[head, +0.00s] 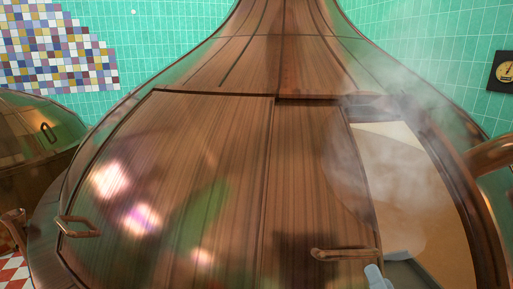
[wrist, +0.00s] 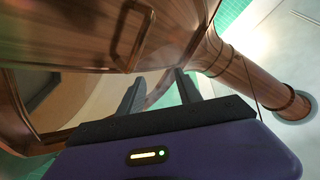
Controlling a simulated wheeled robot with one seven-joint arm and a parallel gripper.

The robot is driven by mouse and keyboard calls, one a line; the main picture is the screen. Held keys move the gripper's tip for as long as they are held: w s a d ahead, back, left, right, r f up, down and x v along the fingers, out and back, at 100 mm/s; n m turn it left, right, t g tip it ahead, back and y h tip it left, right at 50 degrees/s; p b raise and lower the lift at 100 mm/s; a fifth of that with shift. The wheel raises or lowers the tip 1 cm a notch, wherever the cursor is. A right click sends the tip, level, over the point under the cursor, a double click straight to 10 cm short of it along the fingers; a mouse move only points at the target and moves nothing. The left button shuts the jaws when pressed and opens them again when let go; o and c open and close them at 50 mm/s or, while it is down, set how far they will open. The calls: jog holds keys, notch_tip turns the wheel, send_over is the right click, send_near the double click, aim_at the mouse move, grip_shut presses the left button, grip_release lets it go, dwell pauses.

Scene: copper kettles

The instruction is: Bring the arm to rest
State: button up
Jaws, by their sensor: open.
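My gripper (wrist: 160,76) shows in the wrist view, with its two dark fingers apart and nothing between them. A copper handle (wrist: 132,36) on the kettle's panel lies beyond the fingers, up and to the left, and the fingers look clear of it. The large copper kettle (head: 180,180) fills the middle of the head view. I cannot make out my fingers in the head view.
The kettle has an opening (head: 408,185) at the right with a pale inside, and steam rises from it. Handles (head: 345,254) stick out from its panels. A copper pipe (wrist: 265,88) runs at the right of the wrist view. Another kettle (head: 35,135) stands at left.

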jog(key=s+f+n+g, duration=0.1)
jog(key=s+f+n, duration=0.2)
jog(key=s, duration=0.7)
jog(key=s+a+f+n+g, duration=0.1)
jog(key=s+f+n, duration=0.3)
jog(key=s, duration=0.7)
jog(key=s+a+f+n+g, duration=0.1)
jog(key=s+f+n+g, duration=0.1)
jog(key=s+f, duration=0.5)
jog(key=s+n, duration=0.1)
jog(key=s, duration=0.2)
jog(key=shift+s+y, duration=0.3)
jog(key=shift+s, duration=0.05)
